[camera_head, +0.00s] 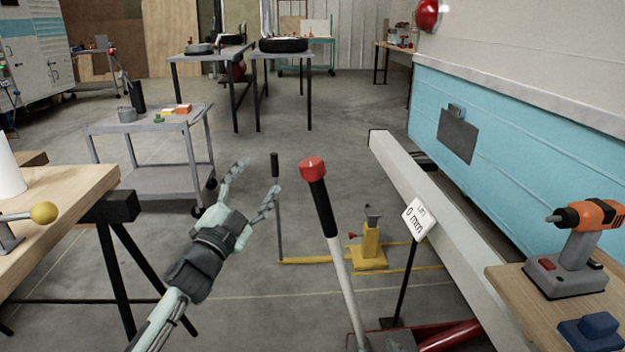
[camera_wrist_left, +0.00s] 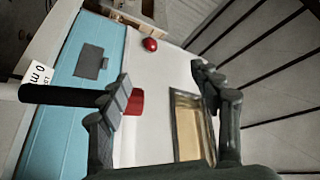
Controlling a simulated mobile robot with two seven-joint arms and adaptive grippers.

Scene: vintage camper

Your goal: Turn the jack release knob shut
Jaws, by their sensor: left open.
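A red knob (camera_head: 312,167) caps the black grip of a slanted jack handle (camera_head: 340,270) near the middle of the head view. In the left wrist view the red knob (camera_wrist_left: 135,103) shows partly behind one finger, at the end of the black grip (camera_wrist_left: 65,95). My left gripper (camera_head: 254,182) is open and empty, to the left of the knob in the head view and apart from it. In the left wrist view its fingers (camera_wrist_left: 165,85) are spread wide. Part of the red jack (camera_head: 450,336) shows at the bottom. My right gripper is not in view.
A sign reading 0 mm (camera_head: 418,217) stands right of the handle, by the long pale beam (camera_head: 440,215). A yellow stand (camera_head: 369,245) is on the floor beyond. A wooden worktop (camera_head: 70,200) lies left; a drill (camera_head: 580,230) sits right. The blue-and-white camper wall (camera_head: 500,150) bounds the right.

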